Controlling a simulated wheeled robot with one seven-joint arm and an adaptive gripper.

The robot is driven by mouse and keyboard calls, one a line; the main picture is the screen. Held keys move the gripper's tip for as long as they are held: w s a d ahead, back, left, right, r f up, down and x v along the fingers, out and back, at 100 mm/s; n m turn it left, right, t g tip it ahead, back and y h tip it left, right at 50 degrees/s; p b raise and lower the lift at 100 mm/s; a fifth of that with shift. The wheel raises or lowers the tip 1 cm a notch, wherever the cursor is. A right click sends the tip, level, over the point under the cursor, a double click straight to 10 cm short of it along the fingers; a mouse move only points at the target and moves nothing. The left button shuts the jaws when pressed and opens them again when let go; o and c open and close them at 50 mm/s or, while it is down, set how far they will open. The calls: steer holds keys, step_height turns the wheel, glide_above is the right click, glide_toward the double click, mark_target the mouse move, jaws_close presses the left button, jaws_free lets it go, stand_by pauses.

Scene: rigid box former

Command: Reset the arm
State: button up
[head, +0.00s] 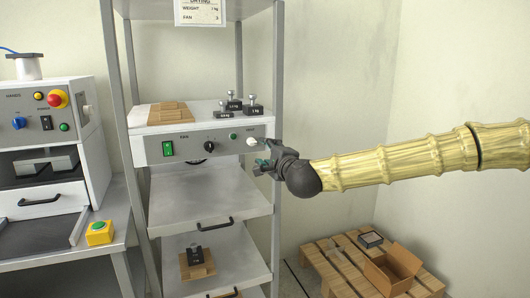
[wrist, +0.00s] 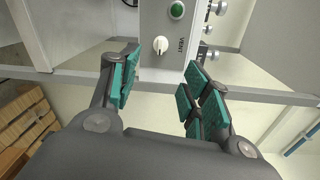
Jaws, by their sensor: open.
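My gripper (head: 266,160) is at the end of my gold-coloured arm, in front of the right end of the drying rack's control panel (head: 190,148). In the wrist view my gripper (wrist: 160,88) has its teal-padded fingers spread apart with nothing between them. The white vent knob (wrist: 160,45) lies beyond the fingertips, between them in the picture, and looks apart from them. In the head view the knob (head: 252,141) shows just above the gripper. The gripper hides part of the rack's right side.
The metal rack (head: 278,60) holds several dark weights (head: 252,110) and wooden pieces (head: 169,111) on top. A lower tray (head: 228,258) carries a weight on wood. A machine (head: 70,130) stands left. A pallet (head: 335,262) with an open box (head: 393,268) lies lower right.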

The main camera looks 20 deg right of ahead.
stand_by(0.4)
steer(key=s+a+f+n+g+y+p, duration=0.1)
steer(key=a+f+n, duration=0.15)
steer(key=f, duration=0.45)
steer(key=s+a+f+n+g, duration=0.1)
steer(key=s+a+f+g, duration=0.15)
steer(key=f, duration=0.35)
steer(key=a+f+n+g+y+p, duration=0.1)
steer(key=a+f+n, duration=0.15)
steer(key=f, duration=0.45)
steer(key=s+a+f+n+g+p, duration=0.1)
steer(key=s+a+f+n+g, duration=0.1)
steer(key=s+f, duration=0.45)
steer(key=s+a+f+n+g+p, duration=0.15)
steer(key=s+f, duration=0.25)
steer(key=f, duration=0.6)
steer(key=s+f+n+g, duration=0.3)
steer(key=s+f, duration=0.7)
steer(key=s+d+f+n+g+h+p, duration=0.1)
steer(key=s+d+f+n+g, duration=0.1)
steer(key=s, duration=0.7)
steer(key=s+d+f+n+g+p, duration=0.1)
steer(key=s+f, duration=0.3)
steer(key=s, duration=0.5)
steer(key=s+d+f+n+g+h+p, duration=0.1)
steer(key=s+d+f+n+g, duration=0.2)
steer(key=s, duration=0.6)
steer(key=shift+s+f+n+h, duration=0.3)
steer(key=shift+s+f+n, duration=0.15)
steer(key=shift+n, duration=0.1)
